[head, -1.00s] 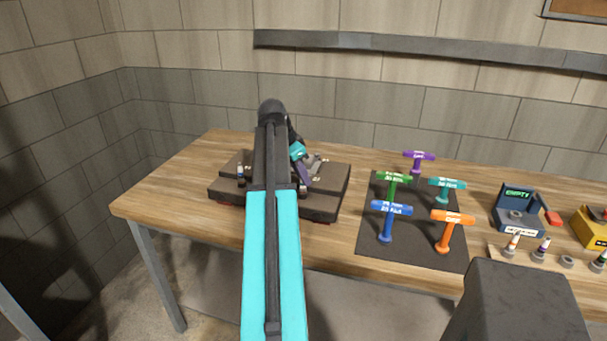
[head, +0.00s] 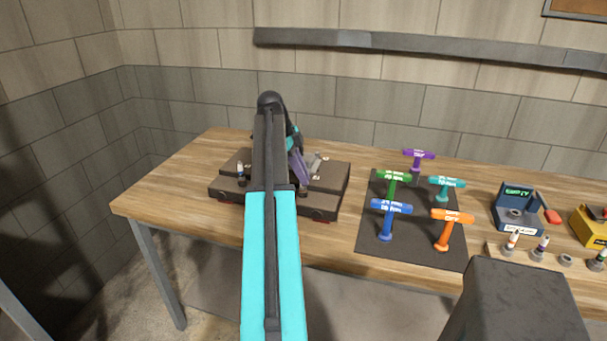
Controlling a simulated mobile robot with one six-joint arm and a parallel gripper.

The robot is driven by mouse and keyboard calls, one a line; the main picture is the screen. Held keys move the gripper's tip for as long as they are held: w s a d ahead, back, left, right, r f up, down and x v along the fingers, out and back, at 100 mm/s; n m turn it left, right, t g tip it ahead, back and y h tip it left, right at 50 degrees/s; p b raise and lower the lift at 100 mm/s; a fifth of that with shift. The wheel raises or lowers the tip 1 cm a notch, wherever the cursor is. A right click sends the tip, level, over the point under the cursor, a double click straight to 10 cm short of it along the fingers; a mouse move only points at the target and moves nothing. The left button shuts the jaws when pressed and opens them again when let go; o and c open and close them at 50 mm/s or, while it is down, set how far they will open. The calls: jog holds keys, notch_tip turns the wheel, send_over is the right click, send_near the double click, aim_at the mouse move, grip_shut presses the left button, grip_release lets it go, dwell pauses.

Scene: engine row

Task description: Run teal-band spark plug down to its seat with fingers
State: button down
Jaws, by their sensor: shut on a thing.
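The dark engine block (head: 328,203) sits on the left half of the bench, partly covered by my arm. My gripper (head: 302,176) is low over the middle of the block, pointing down, with its fingers shut. The teal-band spark plug cannot be made out; the spot at the fingertips is too small and partly hidden, so its depth in the hole cannot be told. A small plug with a pale top (head: 241,172) stands upright at the block's left side.
A dark mat (head: 370,246) right of the block carries several coloured T-handled tools, including a teal one (head: 446,184). Farther right are a blue stand with a green display (head: 519,209), a rack of plugs (head: 510,254) and a yellow box (head: 591,226). The bench's left end is clear.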

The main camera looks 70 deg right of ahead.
aim_at(300, 190)
jog(key=shift+m+y, duration=0.6)
jog(key=shift+m, duration=0.8)
jog(key=c, duration=1.7)
grip_release()
jog(key=shift+o, duration=0.2)
jog(key=shift+r, duration=0.1)
jog(key=shift+p+v, duration=1.25)
jog(key=shift+v, duration=0.3)
jog(key=p+v, duration=1)
jog(key=shift+r+p, duration=0.2)
jog(key=shift+p, duration=0.1)
jog(key=shift+w, duration=0.15)
